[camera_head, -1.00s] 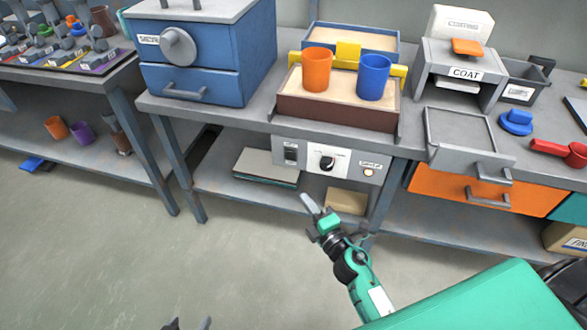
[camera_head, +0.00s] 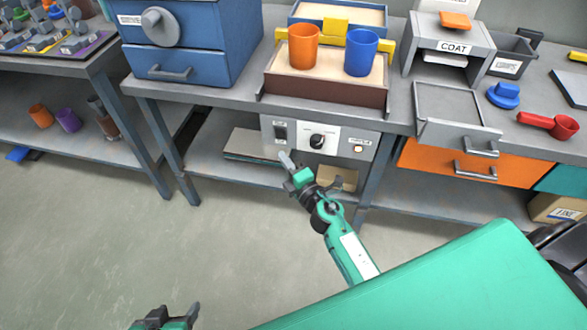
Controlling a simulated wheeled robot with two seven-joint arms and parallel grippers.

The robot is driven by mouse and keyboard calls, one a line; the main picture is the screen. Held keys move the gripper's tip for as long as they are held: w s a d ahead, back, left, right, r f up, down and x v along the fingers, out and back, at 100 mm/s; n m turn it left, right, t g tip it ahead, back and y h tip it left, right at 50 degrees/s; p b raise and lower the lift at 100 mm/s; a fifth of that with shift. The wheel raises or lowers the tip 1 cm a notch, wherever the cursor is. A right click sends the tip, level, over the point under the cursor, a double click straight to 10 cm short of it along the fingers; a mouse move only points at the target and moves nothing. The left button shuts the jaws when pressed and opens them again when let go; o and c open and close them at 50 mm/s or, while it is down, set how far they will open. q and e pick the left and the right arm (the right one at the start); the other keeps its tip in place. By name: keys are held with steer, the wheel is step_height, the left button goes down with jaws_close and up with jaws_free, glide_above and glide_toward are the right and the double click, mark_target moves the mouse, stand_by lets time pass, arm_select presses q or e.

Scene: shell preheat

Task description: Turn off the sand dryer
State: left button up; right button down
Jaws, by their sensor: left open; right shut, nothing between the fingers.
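The sand dryer is a brown box (camera_head: 320,92) of pale sand on the middle table. An orange cup (camera_head: 303,46) and a blue cup (camera_head: 361,52) stand in it. Its control panel (camera_head: 338,140) hangs below the table edge, with a dark switch (camera_head: 280,132) on the left, a black knob (camera_head: 317,141) in the middle and a glowing lamp (camera_head: 358,149) on the right. My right gripper (camera_head: 289,164) is shut and empty, its tip just below the switch in the picture; contact cannot be told. My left gripper (camera_head: 172,316) is open and empty at the bottom edge, partly cut off.
A blue cabinet (camera_head: 215,62) stands left of the dryer. A grey COAT unit (camera_head: 450,48) and grey tray (camera_head: 455,105) stand right, above an orange drawer (camera_head: 425,160). The lower shelf holds a flat stack (camera_head: 250,144). The floor in front is clear.

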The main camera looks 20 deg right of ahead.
mark_target(277, 132)
arm_select(q)
steer(key=shift+s+a, duration=0.2)
steer(key=shift+a, duration=0.2)
arm_select(e)
steer(key=shift+w+d+r, duration=0.1)
steer(key=shift+w+d, duration=0.2)
steer(key=shift+w, duration=0.75)
steer(key=shift+w+d+r, duration=0.15)
steer(key=shift+w+d, duration=0.1)
steer(key=shift+w, duration=0.75)
steer(key=shift+w+d+r, duration=0.1)
steer(key=shift+w+d, duration=0.2)
steer(key=shift+w, duration=0.75)
arm_select(q)
steer(key=shift+r, duration=0.15)
arm_select(e)
steer(key=shift+r+p, duration=0.2)
steer(key=shift+p, duration=0.35)
steer(key=shift+w+d+p, duration=0.15)
steer(key=shift+w+p, duration=0.05)
steer(key=shift+p, duration=0.6)
arm_select(q)
steer(key=shift+s+a+f+g+y, duration=0.35)
steer(key=shift+a+f+g+y, duration=0.05)
steer(key=shift+a+f+g, duration=0.2)
steer(key=shift+s+a+f+g+y, duration=0.3)
steer(key=shift+a+f+g+y, duration=0.1)
steer(key=shift+a+f+g, duration=0.15)
steer(key=shift+r, duration=0.1)
